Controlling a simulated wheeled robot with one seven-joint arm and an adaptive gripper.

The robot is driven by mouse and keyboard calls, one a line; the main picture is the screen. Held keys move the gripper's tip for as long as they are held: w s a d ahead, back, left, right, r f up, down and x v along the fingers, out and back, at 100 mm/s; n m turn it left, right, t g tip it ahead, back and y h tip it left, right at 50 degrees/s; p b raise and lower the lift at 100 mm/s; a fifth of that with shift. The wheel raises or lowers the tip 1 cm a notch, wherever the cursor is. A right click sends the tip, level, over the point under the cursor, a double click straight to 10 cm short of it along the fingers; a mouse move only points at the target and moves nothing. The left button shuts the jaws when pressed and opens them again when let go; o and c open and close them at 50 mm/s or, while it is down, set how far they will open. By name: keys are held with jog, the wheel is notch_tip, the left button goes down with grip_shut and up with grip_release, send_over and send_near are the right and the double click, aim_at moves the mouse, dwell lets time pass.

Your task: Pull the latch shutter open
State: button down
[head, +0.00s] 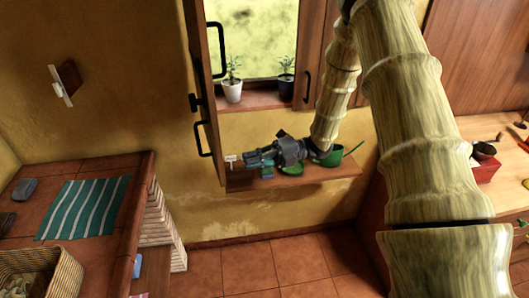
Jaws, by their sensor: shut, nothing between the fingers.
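The left wooden shutter (204,125) stands swung out from the window, seen nearly edge-on. It has black handles, one near the top (220,45) and one lower down (201,140), and a dark latch (194,103) on its left side. The right shutter (315,50) carries a black handle (307,86). My gripper (234,160) is low in front of the window, just right of the left shutter's lower part. Its fingers are shut and empty. I cannot tell whether the fingertips touch the shutter.
Potted plants (232,90) stand on the window sill. Below, a wooden shelf (325,184) holds a green bowl (328,156) and other green items, close under my gripper. A tiled brick counter (128,190) with a striped cloth (85,208) is at left. The floor (280,258) between is clear.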

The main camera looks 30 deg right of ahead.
jog(key=w+a+p, duration=0.1)
jog(key=a+p, duration=0.2)
jog(key=a, duration=0.4)
